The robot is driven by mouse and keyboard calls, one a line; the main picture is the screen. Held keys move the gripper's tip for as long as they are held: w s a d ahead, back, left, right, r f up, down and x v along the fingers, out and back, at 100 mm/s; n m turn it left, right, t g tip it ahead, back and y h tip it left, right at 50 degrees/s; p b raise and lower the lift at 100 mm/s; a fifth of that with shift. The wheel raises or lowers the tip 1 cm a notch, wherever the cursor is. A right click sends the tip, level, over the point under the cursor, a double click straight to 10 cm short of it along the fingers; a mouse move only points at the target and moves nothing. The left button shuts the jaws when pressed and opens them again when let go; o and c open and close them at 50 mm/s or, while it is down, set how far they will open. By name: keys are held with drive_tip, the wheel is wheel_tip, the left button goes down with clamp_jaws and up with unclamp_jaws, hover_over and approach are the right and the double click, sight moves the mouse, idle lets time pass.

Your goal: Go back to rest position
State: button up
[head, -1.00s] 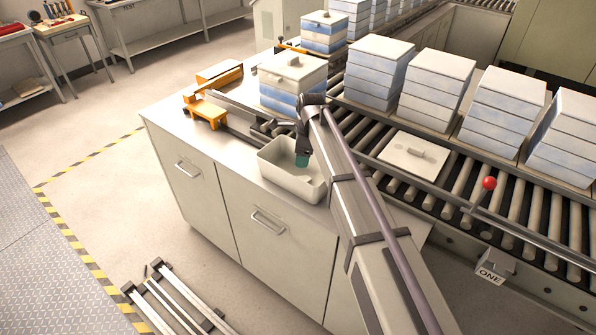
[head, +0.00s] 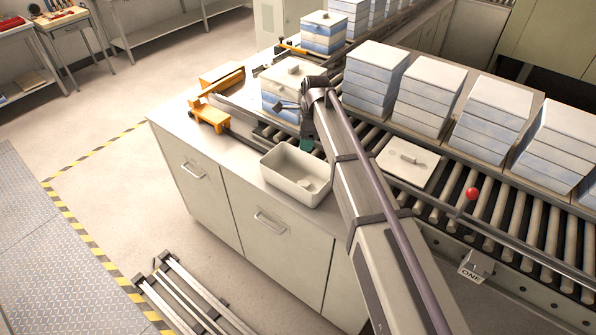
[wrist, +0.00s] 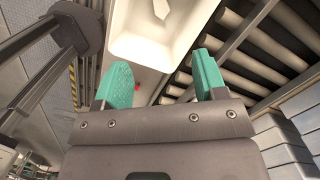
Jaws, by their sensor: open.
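My gripper (head: 306,145) is at the far right edge of the white bin (head: 268,172) in the head view, partly hidden by my own wrist. In the wrist view my gripper (wrist: 163,82) has its two teal fingers spread apart with nothing between them. The bin also shows in the wrist view (wrist: 125,45), just beyond the fingertips. A small pale object (head: 306,183) lies in the bin, and it looks like a light shape in the wrist view (wrist: 162,8).
A stack of blue-and-white boxes (head: 282,95) stands close behind my gripper. More box stacks (head: 425,90) line the far side. An orange fixture (head: 208,115) sits on the counter.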

idle(0.4)
drive_tip(key=s+d+f+n+b, duration=0.3)
drive_tip(key=s+d+n, duration=0.6)
drive_tip(key=s, duration=0.4)
drive_tip(key=s+d+f+n+h+b, duration=0.1)
drive_tip(key=s+d+f+n+b, duration=0.2)
drive_tip(key=s+d+n, duration=0.5)
drive_tip(key=s+d, duration=0.2)
drive_tip(key=s, duration=0.4)
drive_tip(key=shift+s+d+f+n, duration=0.15)
drive_tip(key=shift+d+f+n, duration=0.1)
drive_tip(key=shift+n, duration=0.15)
